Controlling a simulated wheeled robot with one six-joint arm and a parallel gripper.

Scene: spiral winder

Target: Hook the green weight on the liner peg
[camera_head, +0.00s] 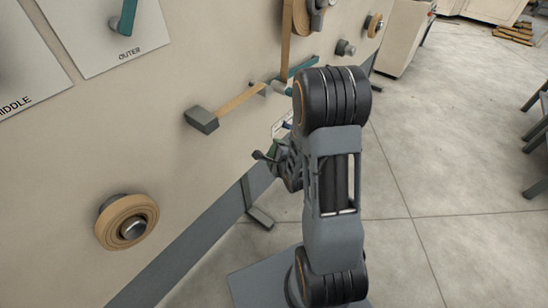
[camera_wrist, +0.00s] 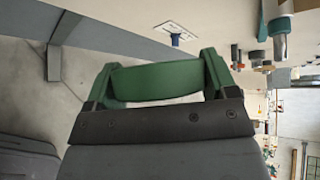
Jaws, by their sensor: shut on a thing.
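The green weight (camera_wrist: 155,81) fills the space between the two fingers of my gripper (camera_wrist: 158,72) in the wrist view, and the gripper is shut on it. In the head view the green weight (camera_head: 273,150) is small and partly hidden, near my gripper (camera_head: 281,156) in front of the machine wall. A small white card (camera_head: 282,123) with a blue peg is on the wall just above the gripper in the head view. The card (camera_wrist: 172,28) and its blue peg (camera_wrist: 176,39) show beyond the weight in the wrist view, apart from it. I cannot read its label.
Cards marked OUTER (camera_head: 110,35) and MIDDLE (camera_head: 22,60) are at upper left. A tape roll (camera_head: 127,222) sticks out at lower left. The floor (camera_head: 450,180) at right is mostly clear.

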